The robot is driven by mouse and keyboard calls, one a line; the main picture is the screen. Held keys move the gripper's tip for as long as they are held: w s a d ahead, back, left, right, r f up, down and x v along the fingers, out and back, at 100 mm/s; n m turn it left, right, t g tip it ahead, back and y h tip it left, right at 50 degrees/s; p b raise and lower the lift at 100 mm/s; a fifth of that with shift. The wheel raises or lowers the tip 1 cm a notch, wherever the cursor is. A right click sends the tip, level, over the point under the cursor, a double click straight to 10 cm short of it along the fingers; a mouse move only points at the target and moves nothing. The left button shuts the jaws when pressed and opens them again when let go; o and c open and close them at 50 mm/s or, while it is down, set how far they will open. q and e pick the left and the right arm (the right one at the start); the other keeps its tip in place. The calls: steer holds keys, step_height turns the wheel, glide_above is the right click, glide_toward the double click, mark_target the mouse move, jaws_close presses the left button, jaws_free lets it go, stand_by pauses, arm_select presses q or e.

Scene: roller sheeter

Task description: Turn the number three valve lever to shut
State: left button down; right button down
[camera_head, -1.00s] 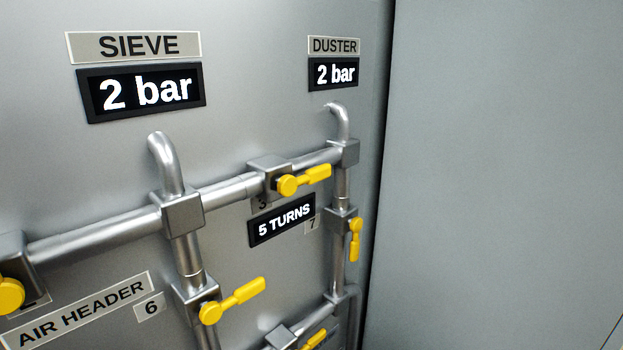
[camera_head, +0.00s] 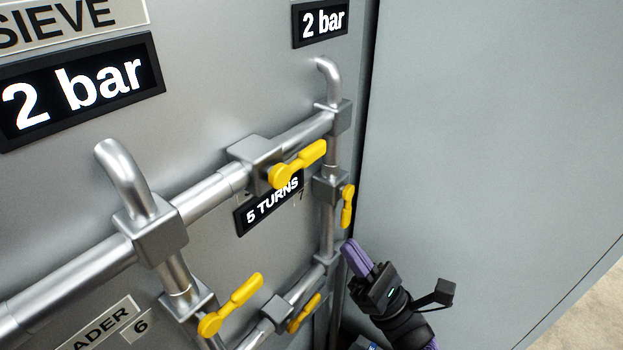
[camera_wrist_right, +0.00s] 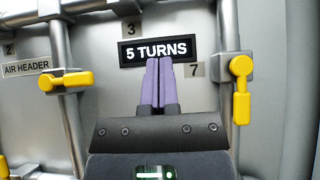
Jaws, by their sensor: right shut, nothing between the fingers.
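The number three valve has a yellow lever (camera_head: 297,165) on the horizontal pipe, below and left of the 2 bar display at the top right. The lever lies roughly along this pipe, its free end to the right. In the right wrist view the 3 label (camera_wrist_right: 131,28) shows, but not its lever. My right gripper (camera_head: 352,250) is shut and empty, with purple fingers. It is below and to the right of the lever, apart from it. In the right wrist view its fingertips (camera_wrist_right: 158,62) appear just below the 5 TURNS sign (camera_wrist_right: 157,50). My left gripper is out of view.
The number seven lever (camera_head: 347,205) points down along its upright pipe, close above my right gripper. The number six lever (camera_head: 231,303) stands across its pipe. Another yellow lever (camera_head: 304,313) is at the lower middle. A plain grey panel (camera_head: 490,130) fills the right.

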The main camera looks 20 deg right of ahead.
mark_target(300, 162)
steer(key=s+d+r+p+x, duration=0.1)
steer(key=p+x, duration=0.4)
steer(key=x, duration=0.7)
steer(key=shift+s+r+p, duration=0.35)
steer(key=shift+r, duration=0.2)
steer(key=shift+d, duration=0.2)
steer(key=shift+d+r+n+g+y+b, duration=0.1)
steer(key=shift+n+g+y+b, duration=0.3)
steer(key=shift+n+y+b, duration=0.3)
